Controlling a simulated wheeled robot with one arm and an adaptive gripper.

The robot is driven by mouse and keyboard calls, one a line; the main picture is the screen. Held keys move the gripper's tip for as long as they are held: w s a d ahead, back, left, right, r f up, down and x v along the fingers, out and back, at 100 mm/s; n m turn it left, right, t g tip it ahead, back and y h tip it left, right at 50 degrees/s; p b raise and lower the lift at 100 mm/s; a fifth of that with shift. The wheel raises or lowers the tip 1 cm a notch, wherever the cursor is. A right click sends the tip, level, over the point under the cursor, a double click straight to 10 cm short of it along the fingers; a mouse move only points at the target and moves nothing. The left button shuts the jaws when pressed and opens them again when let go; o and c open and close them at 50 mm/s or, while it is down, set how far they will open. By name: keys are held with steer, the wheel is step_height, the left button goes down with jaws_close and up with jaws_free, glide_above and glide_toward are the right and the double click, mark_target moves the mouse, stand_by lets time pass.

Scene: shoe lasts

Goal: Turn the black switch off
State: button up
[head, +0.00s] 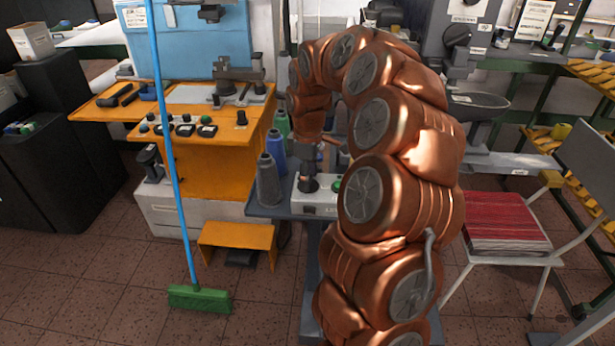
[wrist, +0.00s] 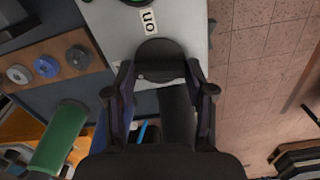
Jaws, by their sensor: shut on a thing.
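The black switch (head: 309,184) is a round dark knob on top of a pale control box (head: 320,206), at the middle of the head view. In the wrist view the black switch (wrist: 160,58) lies between my fingertips, beside a label reading "on" (wrist: 149,20). My gripper (head: 309,163) points down over it and is shut on it; it also shows in the wrist view (wrist: 160,78). A green button (head: 336,186) is on the same box, right of the switch and partly hidden by my arm. The lower part of the knob is hidden by my gripper.
A grey thread cone (head: 267,182), a blue cone (head: 276,152) and a green cone (head: 282,123) stand close to the left of my gripper. An orange machine (head: 205,155) and a broom (head: 200,298) are farther left. A chair with a red stack (head: 505,222) is at right.

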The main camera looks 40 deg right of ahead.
steer(key=shift+n, duration=1.1)
steer(key=o, duration=1.2)
steer(key=shift+c, duration=0.2)
step_height(320, 180, up, 12)
